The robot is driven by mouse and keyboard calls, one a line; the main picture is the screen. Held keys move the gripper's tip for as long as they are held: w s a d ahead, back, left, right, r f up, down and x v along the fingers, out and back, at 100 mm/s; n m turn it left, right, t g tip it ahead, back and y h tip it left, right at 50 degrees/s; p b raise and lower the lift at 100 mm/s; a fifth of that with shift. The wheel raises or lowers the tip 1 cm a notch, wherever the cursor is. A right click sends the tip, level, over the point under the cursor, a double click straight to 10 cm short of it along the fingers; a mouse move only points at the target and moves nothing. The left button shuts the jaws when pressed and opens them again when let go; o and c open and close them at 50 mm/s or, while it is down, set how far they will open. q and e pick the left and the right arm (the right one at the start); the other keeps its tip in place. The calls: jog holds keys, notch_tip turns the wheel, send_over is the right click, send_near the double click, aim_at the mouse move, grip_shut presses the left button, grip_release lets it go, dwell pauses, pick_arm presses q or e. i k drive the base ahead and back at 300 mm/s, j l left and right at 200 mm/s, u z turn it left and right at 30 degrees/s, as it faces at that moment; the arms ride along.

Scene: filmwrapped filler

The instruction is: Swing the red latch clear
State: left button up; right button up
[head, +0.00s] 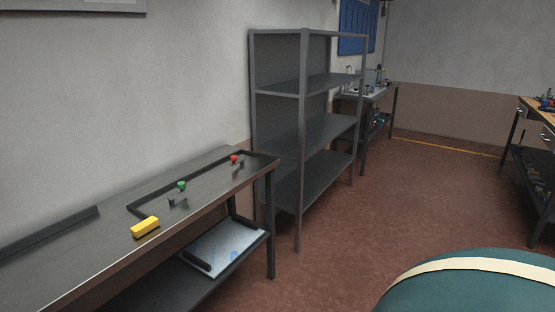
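A small red knob (234,158) stands near the far right end of the grey metal table, at the black frame; it looks like the red latch, but its shape is too small to tell. A low black frame (190,169) lies on the tabletop around a flat area. Small dark brackets (177,201) stand near each knob. Neither of my grippers is in view.
A yellow block (145,228) lies at the front edge of the grey table (75,252). A papery sheet (225,246) lies on its lower shelf. An empty grey shelving rack (305,130) stands just beyond. A green rounded object (480,285) fills the lower right. Floor between is clear.

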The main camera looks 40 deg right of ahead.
aim_at(234, 158)
jog(key=z, duration=1.15)
jog(key=i+l, duration=0.15)
jog(key=i, duration=0.6)
jog(key=i+l, duration=0.1)
jog(key=i, duration=0.65)
jog(key=z, duration=1.25)
